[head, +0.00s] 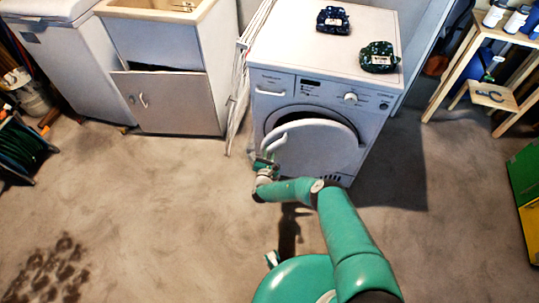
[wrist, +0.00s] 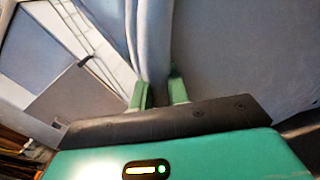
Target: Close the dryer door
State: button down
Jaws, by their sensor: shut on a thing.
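The white dryer (head: 272,83) stands at the upper middle of the head view. Its round door (head: 320,148) is ajar, with a dark gap showing along the upper left of the opening. My gripper (head: 264,164) is at the door's lower left edge. In the wrist view my gripper's two green fingers (wrist: 159,92) are shut on the pale rim of the door (wrist: 151,45), one finger on each side. I cannot tell whether they hold the rim itself or a handle on it.
Two dark patterned bundles (head: 333,20) (head: 378,57) lie on the dryer. A folded white rack (head: 240,85) leans at its left, beside a sink cabinet (head: 170,102). A wooden shelf (head: 455,75) stands right. The floor (head: 150,200) in front is mostly clear.

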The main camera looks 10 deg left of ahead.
jog(key=shift+r, duration=0.1)
jog(key=c, duration=1.7)
grip_release()
jog(key=s, duration=1.3)
jog(key=shift+s, duration=0.35)
jog(key=shift+c, duration=0.3)
